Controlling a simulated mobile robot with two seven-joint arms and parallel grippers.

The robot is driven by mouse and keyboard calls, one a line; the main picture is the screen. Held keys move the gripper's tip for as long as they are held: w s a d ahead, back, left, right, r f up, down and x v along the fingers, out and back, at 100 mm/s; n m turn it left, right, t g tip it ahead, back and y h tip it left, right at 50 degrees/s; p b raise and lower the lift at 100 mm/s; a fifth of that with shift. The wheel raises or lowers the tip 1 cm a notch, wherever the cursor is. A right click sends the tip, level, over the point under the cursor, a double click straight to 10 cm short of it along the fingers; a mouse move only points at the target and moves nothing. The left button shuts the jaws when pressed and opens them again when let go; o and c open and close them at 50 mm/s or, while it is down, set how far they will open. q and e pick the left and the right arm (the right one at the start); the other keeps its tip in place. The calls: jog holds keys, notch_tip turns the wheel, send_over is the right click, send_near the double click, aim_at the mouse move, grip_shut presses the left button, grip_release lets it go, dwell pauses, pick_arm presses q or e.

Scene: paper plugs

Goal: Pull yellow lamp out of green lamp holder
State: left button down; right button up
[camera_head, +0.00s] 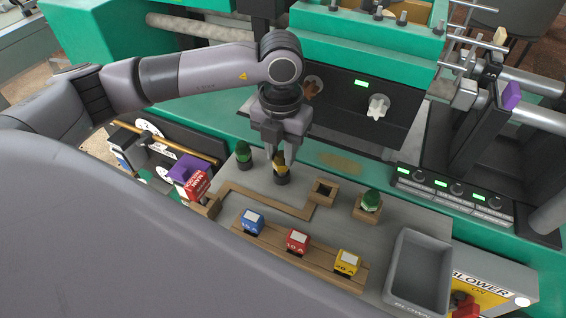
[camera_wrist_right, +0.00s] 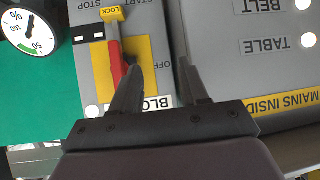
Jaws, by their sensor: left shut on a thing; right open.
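The yellow lamp (camera_head: 281,161) is upright in a dark round holder on the grey panel in the head view. My left gripper (camera_head: 281,154) comes down from above and is shut on it, with its fingers partly hiding the lamp. A green lamp (camera_head: 244,152) stands just left of it, and another green lamp (camera_head: 371,200) sits in a wooden square holder to the right. I cannot tell which holder is the green one. My right gripper (camera_wrist_right: 158,88) is open in the right wrist view, close to a red lever (camera_wrist_right: 115,62) with a yellow LOCK tab.
An empty wooden square socket (camera_head: 323,192) lies right of the yellow lamp. Blue, red and yellow fuse blocks (camera_head: 298,241) stand on a wooden strip in front. A grey tray (camera_head: 418,268) is at the right. A black panel with knobs (camera_head: 358,101) rises behind.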

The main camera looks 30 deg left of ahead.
aim_at(282, 154)
pick_arm(q)
jog(key=shift+r, duration=0.15)
jog(key=shift+r+p, duration=0.6)
jog(key=shift+r, duration=0.3)
jog(key=shift+r, duration=0.2)
jog(key=shift+r+p, duration=0.95)
jog(key=shift+r, duration=0.5)
